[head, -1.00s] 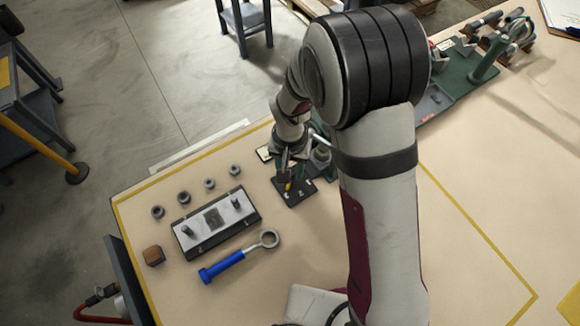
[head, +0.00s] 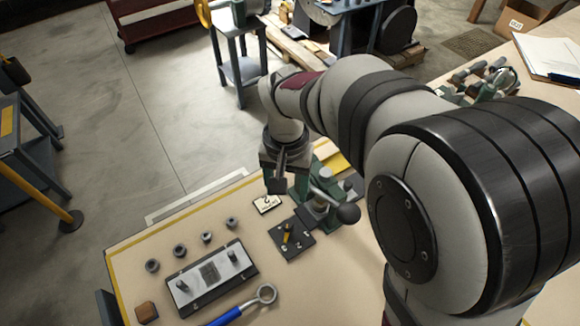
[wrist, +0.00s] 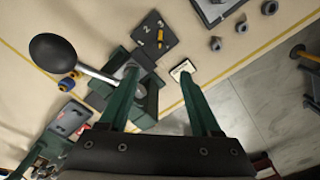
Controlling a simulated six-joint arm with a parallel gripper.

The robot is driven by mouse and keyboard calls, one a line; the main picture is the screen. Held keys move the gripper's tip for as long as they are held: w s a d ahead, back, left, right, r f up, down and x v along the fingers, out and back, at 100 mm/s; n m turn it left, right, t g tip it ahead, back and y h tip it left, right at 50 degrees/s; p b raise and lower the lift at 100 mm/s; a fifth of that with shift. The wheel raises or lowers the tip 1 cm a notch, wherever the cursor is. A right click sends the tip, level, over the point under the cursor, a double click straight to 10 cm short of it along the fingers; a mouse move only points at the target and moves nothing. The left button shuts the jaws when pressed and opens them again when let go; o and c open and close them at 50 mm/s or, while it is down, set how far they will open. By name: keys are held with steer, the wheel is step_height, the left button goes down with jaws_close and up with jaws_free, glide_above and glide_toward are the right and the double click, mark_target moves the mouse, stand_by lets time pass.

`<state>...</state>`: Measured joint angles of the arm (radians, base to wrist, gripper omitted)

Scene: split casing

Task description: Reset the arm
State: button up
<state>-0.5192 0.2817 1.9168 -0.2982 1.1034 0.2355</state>
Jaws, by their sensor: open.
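My gripper (head: 277,184) hangs in the air beyond the small black plate (head: 298,249) in the head view, near the green lever fixture (head: 301,187). In the wrist view its two green fingers (wrist: 158,74) stand well apart with nothing held between them. The black plate, with a yellow piece (head: 288,236) on it, also shows in the wrist view (wrist: 147,29). The fixture's lever ends in a black ball knob (head: 348,213), which is large at the left of the wrist view (wrist: 53,54). My arm hides part of the table's right side.
A grey casing plate with two posts (head: 190,291) lies at the front left, with several dark rings (head: 207,237) behind it. A blue-handled ring tool (head: 226,317) and a brown block (head: 146,312) lie nearby. A small white card (head: 267,204) lies by the fixture.

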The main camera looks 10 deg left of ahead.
steer(key=shift+r, duration=0.65)
steer(key=s+d+r+m+y, duration=0.1)
steer(key=s+d+r+m, duration=0.2)
steer(key=s+d, duration=1.1)
steer(key=s+m, duration=0.2)
steer(key=s, duration=0.2)
steer(key=shift+d+y, duration=0.15)
steer(key=shift+y, duration=0.25)
